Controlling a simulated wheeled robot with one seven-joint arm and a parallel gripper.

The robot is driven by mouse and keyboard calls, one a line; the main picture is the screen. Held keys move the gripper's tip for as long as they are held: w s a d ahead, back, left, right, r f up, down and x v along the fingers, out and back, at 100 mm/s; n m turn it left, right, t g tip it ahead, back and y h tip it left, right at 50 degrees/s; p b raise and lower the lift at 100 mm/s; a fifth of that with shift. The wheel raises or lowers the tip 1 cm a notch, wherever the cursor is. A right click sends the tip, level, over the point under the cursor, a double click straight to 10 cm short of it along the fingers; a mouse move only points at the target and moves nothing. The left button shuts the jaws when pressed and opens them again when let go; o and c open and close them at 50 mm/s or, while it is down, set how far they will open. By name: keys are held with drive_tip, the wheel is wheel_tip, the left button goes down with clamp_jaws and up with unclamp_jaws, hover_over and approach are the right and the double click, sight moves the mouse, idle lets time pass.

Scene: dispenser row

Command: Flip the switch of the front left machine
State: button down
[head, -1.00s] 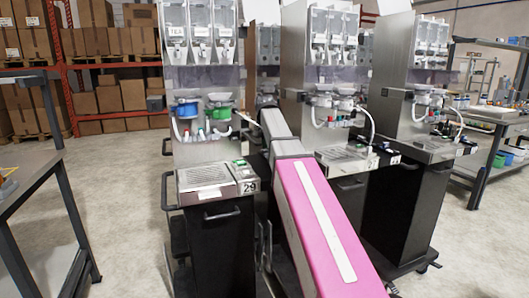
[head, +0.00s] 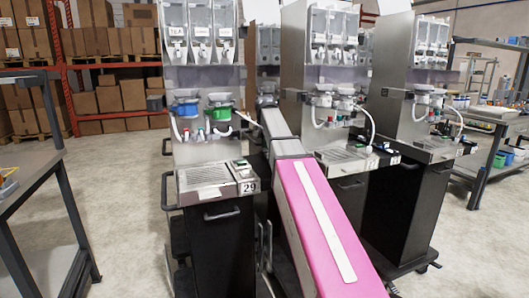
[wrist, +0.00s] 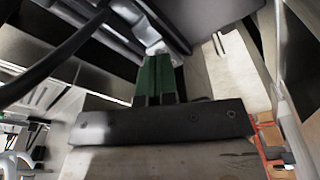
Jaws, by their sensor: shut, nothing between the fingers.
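The front left machine (head: 235,206) is a tall steel dispenser labelled 29, with a black cabinet below. At the right of its drip tray is a small control panel (head: 242,170). A small switch (head: 240,163) seems to sit there; its position is too small to tell. My pink and grey arm reaches up past the machine's right side, and its far end is hidden in the head view. In the wrist view my gripper (wrist: 155,62) shows as two green fingers close together, shut and empty. Its tips are near a pale metal part; contact cannot be told.
More dispenser machines (head: 345,190) stand close on the right of my arm. A workbench (head: 40,165) stands at the left and another (head: 490,130) at the far right. Racks of cardboard boxes are behind. The floor (head: 125,200) left of machine 29 is clear.

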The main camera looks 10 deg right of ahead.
sight(265, 151)
drive_tip(key=shift+r, duration=3.1)
